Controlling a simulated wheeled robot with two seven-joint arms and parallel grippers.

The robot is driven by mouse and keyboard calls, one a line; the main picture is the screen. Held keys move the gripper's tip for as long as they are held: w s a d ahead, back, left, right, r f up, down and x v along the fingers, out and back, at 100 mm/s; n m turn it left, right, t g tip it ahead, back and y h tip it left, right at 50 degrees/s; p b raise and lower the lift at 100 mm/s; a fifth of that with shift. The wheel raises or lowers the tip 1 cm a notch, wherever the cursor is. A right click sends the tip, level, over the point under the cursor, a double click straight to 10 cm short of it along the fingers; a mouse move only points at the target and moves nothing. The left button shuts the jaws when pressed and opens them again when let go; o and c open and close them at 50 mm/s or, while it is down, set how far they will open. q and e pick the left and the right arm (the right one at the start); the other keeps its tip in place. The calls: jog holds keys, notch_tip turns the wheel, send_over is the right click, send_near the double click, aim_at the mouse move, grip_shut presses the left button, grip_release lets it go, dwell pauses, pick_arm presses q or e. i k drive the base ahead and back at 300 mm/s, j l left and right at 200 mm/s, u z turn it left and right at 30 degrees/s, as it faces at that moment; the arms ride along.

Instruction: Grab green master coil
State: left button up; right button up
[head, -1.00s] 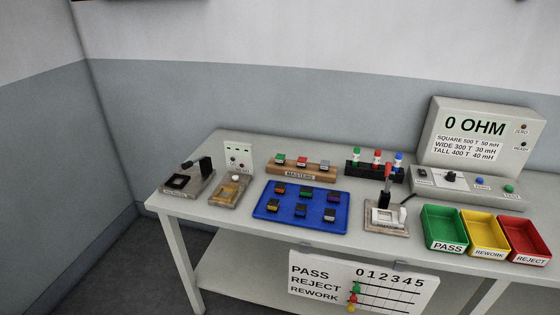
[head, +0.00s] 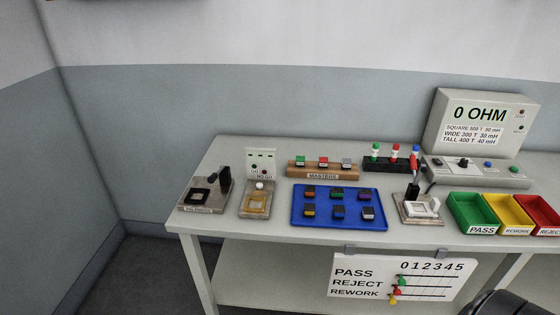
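The green master coil (head: 300,161) sits at the left end of the wooden MASTERS block (head: 308,170), toward the back of the table. A red master coil (head: 323,162) and a grey one (head: 346,163) stand to its right on the same block, spaced apart. Neither of my grippers shows in the head view. A dark rounded part, which looks like a piece of my arm, shows at the bottom right edge, well away from the block.
A blue tray (head: 297,222) of several coils lies in front of the block. A gauge panel (head: 262,160) stands left. A black rack (head: 374,163) of coloured-capped bottles stands right. Green (head: 456,213), yellow and red bins are further right, below the 0 OHM meter (head: 482,112).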

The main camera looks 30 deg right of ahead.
aim_at(300, 160)
jog(key=i+j+z, duration=0.1)
jog(key=z, duration=0.3)
jog(key=j+z, duration=0.4)
jog(key=i+j+z, duration=0.1)
jog(key=j+z, duration=0.15)
jog(key=z, duration=0.15)
